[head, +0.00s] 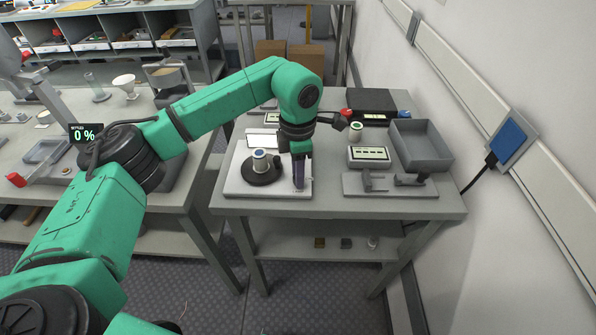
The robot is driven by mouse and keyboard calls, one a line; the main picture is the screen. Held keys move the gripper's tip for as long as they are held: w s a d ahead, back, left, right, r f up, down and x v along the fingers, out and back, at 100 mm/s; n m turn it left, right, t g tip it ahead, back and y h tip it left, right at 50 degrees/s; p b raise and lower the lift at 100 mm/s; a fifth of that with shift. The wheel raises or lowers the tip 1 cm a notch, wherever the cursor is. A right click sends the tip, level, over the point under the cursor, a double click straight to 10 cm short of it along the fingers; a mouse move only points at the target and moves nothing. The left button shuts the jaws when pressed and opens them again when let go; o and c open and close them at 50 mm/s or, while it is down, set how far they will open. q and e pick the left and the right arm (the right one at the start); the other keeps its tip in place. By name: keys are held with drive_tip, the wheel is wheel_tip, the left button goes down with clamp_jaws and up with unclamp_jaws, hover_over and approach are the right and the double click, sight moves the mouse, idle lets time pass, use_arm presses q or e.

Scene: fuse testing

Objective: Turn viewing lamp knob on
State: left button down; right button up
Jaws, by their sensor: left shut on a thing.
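My left gripper (299,185) reaches down from above onto the right part of a white base plate (236,184) at the front left of the grey table. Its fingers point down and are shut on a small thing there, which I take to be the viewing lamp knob. The fingers hide the knob, so its angle cannot be seen. Left of the fingers, a black round stand (262,176) with a white cylinder (260,160) sits on the plate. A pale panel (262,141) stands behind it. My right gripper is not in view.
Right of the plate, a grey fixture (390,186) and a labelled box (369,155) stand close by. A grey open bin (421,145) and a black case (371,103) sit behind. A wall with a blue panel (507,139) bounds the right. Another bench with a 0 % display (86,133) is left.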

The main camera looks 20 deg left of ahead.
use_arm(q)
drive_tip(key=c, duration=0.6)
unclamp_jaws()
drive_tip(key=shift+w+r, duration=0.1)
drive_tip(key=shift+r, duration=0.05)
wheel_tip(320, 180, up, 14)
drive_tip(key=shift+r+b, duration=0.25)
drive_tip(key=shift+b, duration=0.05)
drive_tip(key=shift+f, duration=0.1)
